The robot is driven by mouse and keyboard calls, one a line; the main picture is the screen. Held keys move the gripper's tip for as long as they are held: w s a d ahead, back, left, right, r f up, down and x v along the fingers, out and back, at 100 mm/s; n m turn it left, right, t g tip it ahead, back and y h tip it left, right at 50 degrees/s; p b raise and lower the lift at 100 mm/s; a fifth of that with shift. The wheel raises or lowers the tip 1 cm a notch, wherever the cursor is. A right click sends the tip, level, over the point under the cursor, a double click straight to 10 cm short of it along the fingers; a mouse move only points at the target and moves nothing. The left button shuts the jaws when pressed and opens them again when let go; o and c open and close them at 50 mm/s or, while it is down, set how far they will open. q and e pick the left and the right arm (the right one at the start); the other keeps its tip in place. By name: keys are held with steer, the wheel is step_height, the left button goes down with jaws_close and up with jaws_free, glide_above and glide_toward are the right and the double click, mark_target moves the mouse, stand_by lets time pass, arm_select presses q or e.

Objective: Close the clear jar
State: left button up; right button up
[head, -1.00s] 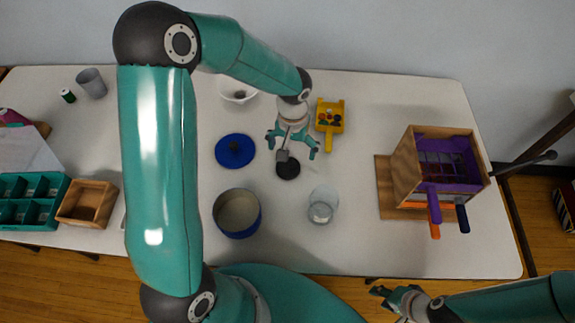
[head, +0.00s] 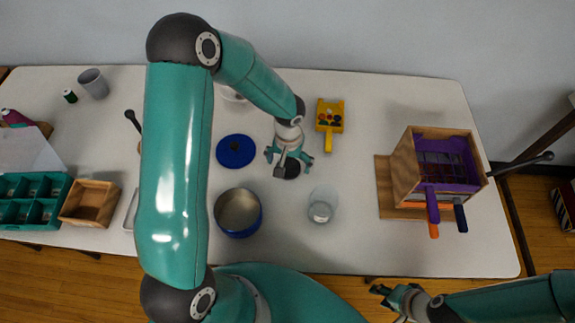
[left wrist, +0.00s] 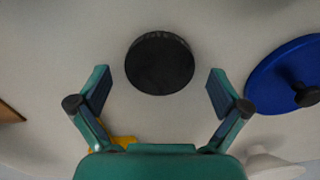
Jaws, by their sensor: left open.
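The clear jar (head: 321,205) stands upright and uncovered on the table, right of the blue pot. A round black lid (head: 292,170) lies flat on the table behind and left of the jar; it also shows in the left wrist view (left wrist: 160,63). My left gripper (head: 290,160) is open above the lid. In the left wrist view its fingers (left wrist: 157,92) are spread on either side, with the lid just ahead between them, not gripped. My right gripper (head: 392,296) is beyond the table's front edge, apart from everything; its jaws are too small to judge.
A blue pot (head: 237,213) stands left of the jar, its blue lid (head: 236,151) behind it. A yellow scoop-like holder (head: 329,122) lies behind the gripper. A wooden box with purple lining (head: 404,170) stands at right. The table is clear between jar and box.

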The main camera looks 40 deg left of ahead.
mark_target(289, 166)
arm_select(q)
steer(key=c, duration=0.8)
steer(key=shift+r, duration=0.15)
step_height(289, 166, up, 20)
steer(key=shift+f, duration=0.1)
stand_by(0.4)
